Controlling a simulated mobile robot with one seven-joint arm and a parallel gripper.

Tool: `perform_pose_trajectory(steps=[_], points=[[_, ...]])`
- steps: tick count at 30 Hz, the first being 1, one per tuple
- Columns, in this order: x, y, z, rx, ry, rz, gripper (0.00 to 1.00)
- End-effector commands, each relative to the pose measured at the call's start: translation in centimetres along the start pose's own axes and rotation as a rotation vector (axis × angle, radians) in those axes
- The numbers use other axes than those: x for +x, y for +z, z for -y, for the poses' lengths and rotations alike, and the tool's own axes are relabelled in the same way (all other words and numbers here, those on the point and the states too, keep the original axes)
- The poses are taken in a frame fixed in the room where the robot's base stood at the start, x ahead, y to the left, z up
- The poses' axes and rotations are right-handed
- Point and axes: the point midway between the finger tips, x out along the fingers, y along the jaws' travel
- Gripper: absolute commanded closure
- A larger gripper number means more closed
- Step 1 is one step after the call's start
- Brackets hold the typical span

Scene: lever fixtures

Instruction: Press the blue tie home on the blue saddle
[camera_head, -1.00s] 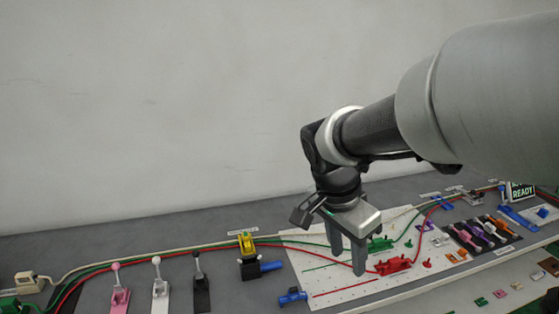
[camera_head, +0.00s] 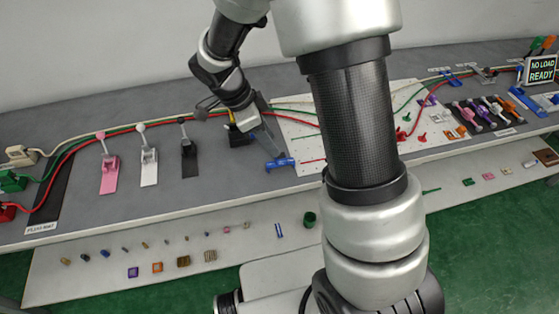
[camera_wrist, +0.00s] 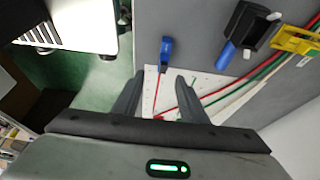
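A small blue fixture (camera_head: 280,163) sits at the near left corner of the white board (camera_head: 303,155); it also shows in the wrist view (camera_wrist: 166,53), beyond my fingertips. Another small blue fixture (camera_head: 452,77) is at the far right, by the cables. I cannot tell which blue part is the tie and which the saddle. My gripper (camera_head: 267,145) points down close to the nearer blue fixture. In the wrist view my gripper (camera_wrist: 158,84) has its fingers apart, with no object held between them.
A black block (camera_wrist: 244,22) with a blue bar and a yellow clip (camera_wrist: 297,40) stand beside the board. Pink (camera_head: 109,174), white (camera_head: 149,170) and black (camera_head: 189,160) levers stand to the left. Red and green cables run along the table. My arm hides part of the board.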

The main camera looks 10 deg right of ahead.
Motion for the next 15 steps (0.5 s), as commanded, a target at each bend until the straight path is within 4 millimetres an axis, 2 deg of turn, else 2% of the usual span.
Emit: perform_pose_trajectory(steps=[1,4,13,15], points=[[1.3,0.0,-0.1,-0.001,0.004,-0.001,0.61],[3.0,0.0,-0.1,-0.001,0.004,-0.001,0.61],[5.3,0.1,0.1,-0.001,0.0,0.001,0.61],[6.3,0.3,0.2,-0.002,0.004,0.001,0.61]])
